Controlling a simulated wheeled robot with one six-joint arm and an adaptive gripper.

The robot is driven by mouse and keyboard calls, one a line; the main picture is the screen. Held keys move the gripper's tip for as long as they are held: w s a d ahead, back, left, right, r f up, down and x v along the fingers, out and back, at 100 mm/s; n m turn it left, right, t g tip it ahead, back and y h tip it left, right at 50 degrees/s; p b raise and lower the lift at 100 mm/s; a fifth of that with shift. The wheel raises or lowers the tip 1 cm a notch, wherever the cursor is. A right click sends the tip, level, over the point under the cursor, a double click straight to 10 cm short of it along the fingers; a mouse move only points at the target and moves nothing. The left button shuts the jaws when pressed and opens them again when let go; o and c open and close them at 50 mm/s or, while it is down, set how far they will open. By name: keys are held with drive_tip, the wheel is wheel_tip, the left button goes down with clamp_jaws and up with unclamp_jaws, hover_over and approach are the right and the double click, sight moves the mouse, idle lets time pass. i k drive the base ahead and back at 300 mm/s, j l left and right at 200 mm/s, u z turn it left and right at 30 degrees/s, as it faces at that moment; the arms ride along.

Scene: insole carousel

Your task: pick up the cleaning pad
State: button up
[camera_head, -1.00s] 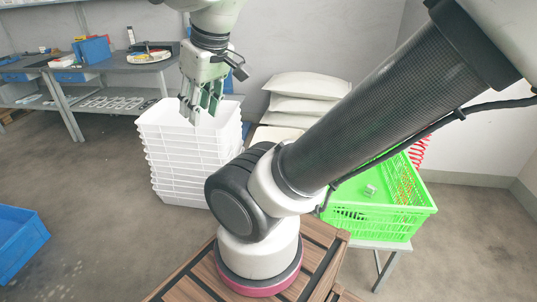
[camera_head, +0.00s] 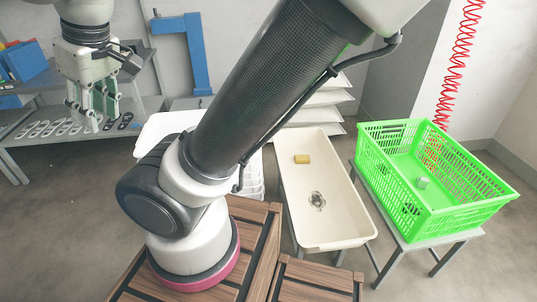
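My gripper (camera_head: 92,118) hangs at the upper left, pointing down, well to the left of the sink and far from the pad. Its fingers look spread apart, with nothing seen between them.
White trays (camera_head: 165,125) are partly hidden behind my arm. A workbench (camera_head: 20,165) is at the left. Wooden slatted surfaces (camera_head: 310,285) are in front.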

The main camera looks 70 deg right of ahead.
sight(300, 159)
drive_tip(key=i+z, duration=0.25)
drive_tip(key=i, duration=0.15)
drive_tip(key=i+j+z, duration=0.25)
drive_tip(key=i, duration=0.15)
drive_tip(key=i+j+z, duration=0.25)
drive_tip(key=i, duration=0.15)
drive_tip(key=l+z, duration=0.1)
drive_tip(key=z, duration=2)
